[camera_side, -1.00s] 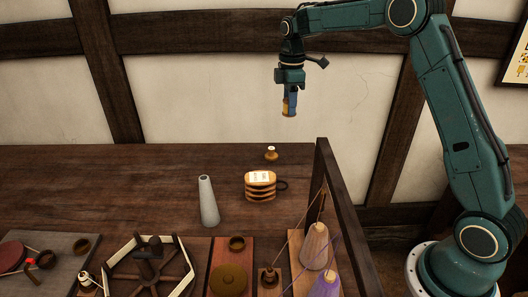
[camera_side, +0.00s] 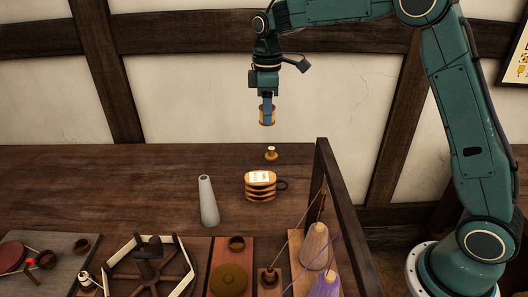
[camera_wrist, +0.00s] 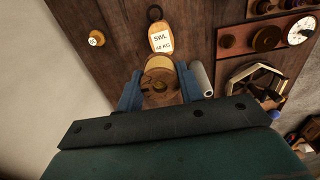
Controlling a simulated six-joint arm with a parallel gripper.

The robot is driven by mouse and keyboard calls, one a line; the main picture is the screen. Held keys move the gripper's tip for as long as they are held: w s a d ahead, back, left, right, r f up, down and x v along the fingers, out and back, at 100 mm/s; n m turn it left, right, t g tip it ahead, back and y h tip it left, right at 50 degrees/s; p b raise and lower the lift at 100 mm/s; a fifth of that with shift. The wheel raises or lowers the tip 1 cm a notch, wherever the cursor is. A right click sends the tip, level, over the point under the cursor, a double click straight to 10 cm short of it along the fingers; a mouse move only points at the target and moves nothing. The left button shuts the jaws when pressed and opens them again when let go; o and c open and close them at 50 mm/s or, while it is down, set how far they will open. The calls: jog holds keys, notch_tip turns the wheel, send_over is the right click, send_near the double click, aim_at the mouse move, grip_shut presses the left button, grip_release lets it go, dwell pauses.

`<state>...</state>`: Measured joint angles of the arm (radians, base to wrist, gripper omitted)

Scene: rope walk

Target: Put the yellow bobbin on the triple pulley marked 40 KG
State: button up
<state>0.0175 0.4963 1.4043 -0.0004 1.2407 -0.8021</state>
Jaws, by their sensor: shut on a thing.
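My gripper (camera_side: 267,104) is shut on the yellow bobbin (camera_side: 267,117) and holds it upright, high above the back of the table. The wrist view also shows the bobbin (camera_wrist: 160,84) between the blue fingers, seen from its end. The triple pulley (camera_side: 260,190) sits on the table below, a banded wooden block with a dark loop at its right. Its white label reads SWL 40 KG in the wrist view (camera_wrist: 161,40). The bobbin is clear of the pulley, and it hides part of the pulley's near end in the wrist view.
A small wooden piece with a pale top (camera_side: 271,154) stands behind the pulley. A grey cone (camera_side: 208,202) stands to its left. A dark upright frame (camera_side: 340,220) and thread cones (camera_side: 314,246) stand at right. A spoked wheel (camera_side: 150,268) lies at front. The back-left table is clear.

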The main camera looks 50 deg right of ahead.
notch_tip(320, 180, down, 18)
jog(key=shift+r, duration=0.2)
dwell(0.7)
jog(key=shift+f, duration=0.1)
jog(key=o, duration=1)
notch_tip(320, 180, up, 12)
jog(key=shift+r, duration=0.15)
dwell(0.7)
